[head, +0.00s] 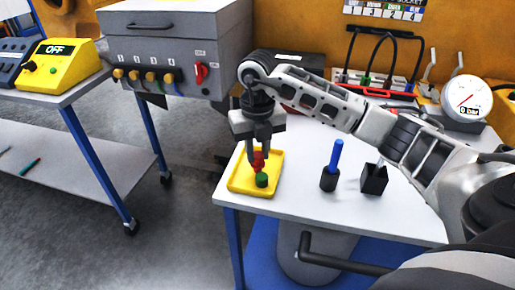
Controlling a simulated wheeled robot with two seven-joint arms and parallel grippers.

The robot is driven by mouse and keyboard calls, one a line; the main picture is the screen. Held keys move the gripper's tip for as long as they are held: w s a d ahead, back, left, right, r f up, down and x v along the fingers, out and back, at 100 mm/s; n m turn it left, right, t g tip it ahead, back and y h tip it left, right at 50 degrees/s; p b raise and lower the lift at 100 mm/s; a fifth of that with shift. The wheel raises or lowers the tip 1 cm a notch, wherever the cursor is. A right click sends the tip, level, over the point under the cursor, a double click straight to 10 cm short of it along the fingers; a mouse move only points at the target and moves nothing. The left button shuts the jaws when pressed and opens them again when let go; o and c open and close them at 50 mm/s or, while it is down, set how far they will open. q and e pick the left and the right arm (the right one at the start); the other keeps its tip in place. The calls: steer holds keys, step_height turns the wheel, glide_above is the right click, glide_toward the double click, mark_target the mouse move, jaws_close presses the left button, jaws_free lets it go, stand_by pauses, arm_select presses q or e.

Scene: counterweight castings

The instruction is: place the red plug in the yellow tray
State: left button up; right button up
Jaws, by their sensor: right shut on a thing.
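The red plug (258,160) is between the fingers of my right gripper (259,153), which is shut on it and points down. The plug is over the yellow tray (236,186), near the tray's middle. I cannot tell whether it touches the tray floor. A green plug (262,180) is in the tray, just in front of the red one. The tray lies at the left front corner of the white table (300,205). My left gripper is not in view.
A black holder with a blue peg (337,154) and a black block (374,179) stand right of the tray. A pressure gauge (467,99) and a rack with cables (375,85) stand behind. A grey box (165,45) and a yellow panel reading OFF (57,66) are at left.

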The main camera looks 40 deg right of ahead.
steer(key=shift+f, duration=0.2)
steer(key=o, duration=1)
steer(key=shift+r, duration=0.1)
steer(key=shift+c, duration=0.2)
